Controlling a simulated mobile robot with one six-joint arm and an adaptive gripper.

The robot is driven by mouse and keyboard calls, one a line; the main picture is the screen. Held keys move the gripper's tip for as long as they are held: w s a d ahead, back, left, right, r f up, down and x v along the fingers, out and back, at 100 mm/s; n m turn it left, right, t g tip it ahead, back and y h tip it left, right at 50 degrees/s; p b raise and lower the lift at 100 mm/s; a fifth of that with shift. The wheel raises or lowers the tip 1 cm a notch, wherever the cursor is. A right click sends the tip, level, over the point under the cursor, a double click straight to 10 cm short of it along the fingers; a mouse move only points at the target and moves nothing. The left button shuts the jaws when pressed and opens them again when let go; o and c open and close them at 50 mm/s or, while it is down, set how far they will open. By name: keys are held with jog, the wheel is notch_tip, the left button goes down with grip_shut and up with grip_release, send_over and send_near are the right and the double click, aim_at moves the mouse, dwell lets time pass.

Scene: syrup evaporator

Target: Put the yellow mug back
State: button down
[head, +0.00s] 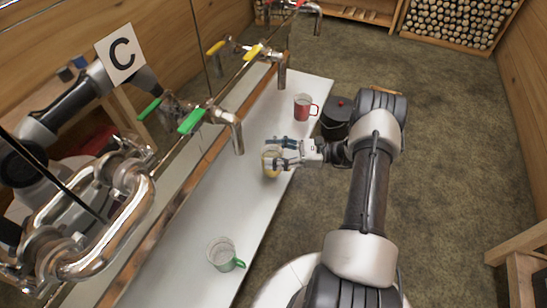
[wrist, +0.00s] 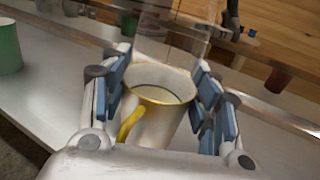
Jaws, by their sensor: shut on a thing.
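The yellow mug (head: 271,168) is a pale mug with a yellow rim and handle. My gripper (head: 283,155) is shut on it from the right, over the white counter. In the wrist view the mug (wrist: 158,95) sits between the two blue-padded fingers (wrist: 165,105), looks upright with some tilt in the picture, and its yellow handle points towards my palm. Its inside looks pale and empty. I cannot tell whether its base touches the counter.
The white counter (head: 190,240) holds a green-handled mug (head: 222,254) near me and a red mug (head: 304,107) farther off. Metal taps with green levers (head: 192,121) and yellow levers (head: 253,52) overhang its left side. A dark pot (head: 335,119) stands right of the counter.

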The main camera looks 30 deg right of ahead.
jog(key=shift+f, duration=0.85)
jog(key=shift+f+b, duration=0.15)
jog(key=shift+b, duration=0.15)
jog(key=c, duration=0.6)
grip_release()
jog(key=shift+r, duration=0.2)
jog(key=p+v, duration=0.1)
jog(key=v, duration=1.1)
